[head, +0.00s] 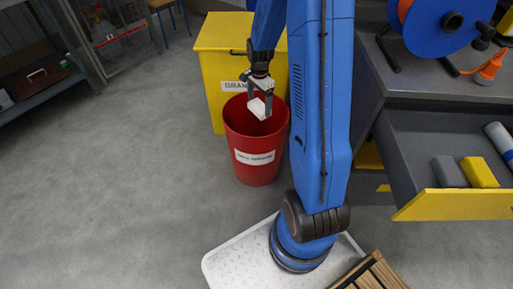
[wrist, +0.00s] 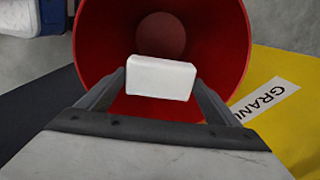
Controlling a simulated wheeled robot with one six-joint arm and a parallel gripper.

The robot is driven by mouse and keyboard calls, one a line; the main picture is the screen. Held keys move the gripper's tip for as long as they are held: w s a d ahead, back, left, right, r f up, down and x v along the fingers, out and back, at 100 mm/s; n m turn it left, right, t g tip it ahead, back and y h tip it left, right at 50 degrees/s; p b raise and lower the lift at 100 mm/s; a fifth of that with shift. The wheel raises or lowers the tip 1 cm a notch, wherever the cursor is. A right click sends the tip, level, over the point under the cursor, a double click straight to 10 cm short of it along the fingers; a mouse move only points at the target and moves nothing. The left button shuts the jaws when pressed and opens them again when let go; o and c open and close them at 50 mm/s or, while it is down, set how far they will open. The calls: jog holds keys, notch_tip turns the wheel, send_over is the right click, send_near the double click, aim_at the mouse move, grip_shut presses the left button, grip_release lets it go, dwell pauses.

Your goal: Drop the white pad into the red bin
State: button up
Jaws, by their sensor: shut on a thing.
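The white pad (head: 258,107) is held between the fingers of my gripper (head: 258,96) in the head view. It also shows in the wrist view as a white block (wrist: 161,77) with rounded edges, with a finger on each side. The red bin (head: 256,160) stands upright on the floor with a white label on its front. The pad is over the bin's open mouth in both views; its exact height relative to the rim is hard to tell. In the wrist view the inside of the red bin (wrist: 215,40) is around and beyond the pad, and no contents show.
A yellow bin (head: 213,65) with a label stands directly behind the red bin. An open drawer (head: 450,206) with a grey block and a yellow block juts out at right. A blue cable reel (head: 425,25) sits on the bench.

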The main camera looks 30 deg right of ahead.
jog(key=o, duration=0.9)
notch_tip(320, 180, up, 17)
jog(key=shift+r, duration=0.2)
